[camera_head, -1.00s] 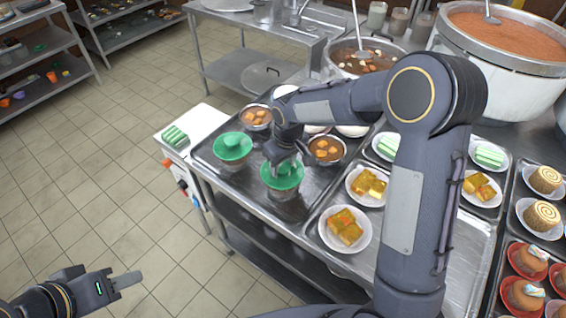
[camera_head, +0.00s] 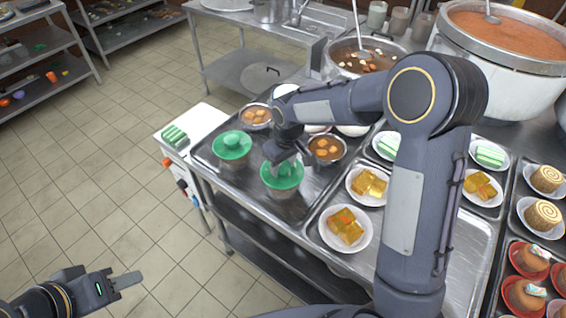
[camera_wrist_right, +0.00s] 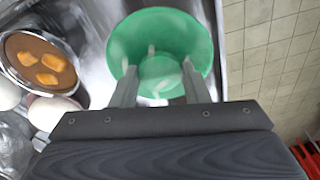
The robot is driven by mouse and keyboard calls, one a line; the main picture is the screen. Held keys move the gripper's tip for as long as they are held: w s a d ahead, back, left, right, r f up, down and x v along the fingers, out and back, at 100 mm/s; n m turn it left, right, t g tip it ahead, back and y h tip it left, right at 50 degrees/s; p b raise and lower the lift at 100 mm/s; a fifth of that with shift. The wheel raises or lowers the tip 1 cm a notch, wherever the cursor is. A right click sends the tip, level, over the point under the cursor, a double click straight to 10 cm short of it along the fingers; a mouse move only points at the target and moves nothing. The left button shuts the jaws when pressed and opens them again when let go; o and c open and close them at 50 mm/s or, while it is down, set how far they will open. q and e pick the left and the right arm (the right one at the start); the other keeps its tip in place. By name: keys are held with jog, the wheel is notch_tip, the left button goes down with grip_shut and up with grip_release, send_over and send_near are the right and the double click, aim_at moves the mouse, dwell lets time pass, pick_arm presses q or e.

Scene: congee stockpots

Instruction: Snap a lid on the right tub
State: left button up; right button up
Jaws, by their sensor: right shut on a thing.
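The right tub (camera_head: 284,192) stands on the metal tray, mostly hidden under a green lid (camera_head: 270,182). The lid lies over the tub's rim; I cannot tell whether it is snapped down. My right gripper (camera_head: 287,168) is shut on this lid from above. In the right wrist view the lid (camera_wrist_right: 125,38) fills the space ahead of my right gripper (camera_wrist_right: 160,80), with the fingers on its raised middle. The left tub (camera_head: 233,163) also has a green lid (camera_head: 231,146). My left gripper (camera_head: 126,280) is over the floor, away from the tubs; its finger gap does not show.
Bowls of orange-topped food (camera_head: 325,149) stand behind and right of the tubs. Plates of yellow cakes (camera_head: 344,227) are to the right. A white side surface (camera_head: 205,117) carries a green-striped block (camera_head: 174,135). Large pots (camera_head: 506,62) stand at the back. The left floor is clear.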

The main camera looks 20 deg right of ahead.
jog(key=o, duration=1.5)
jog(key=shift+r, duration=0.1)
jog(key=shift+r+p, duration=2.5)
jog(key=shift+r, duration=0.95)
grip_shut()
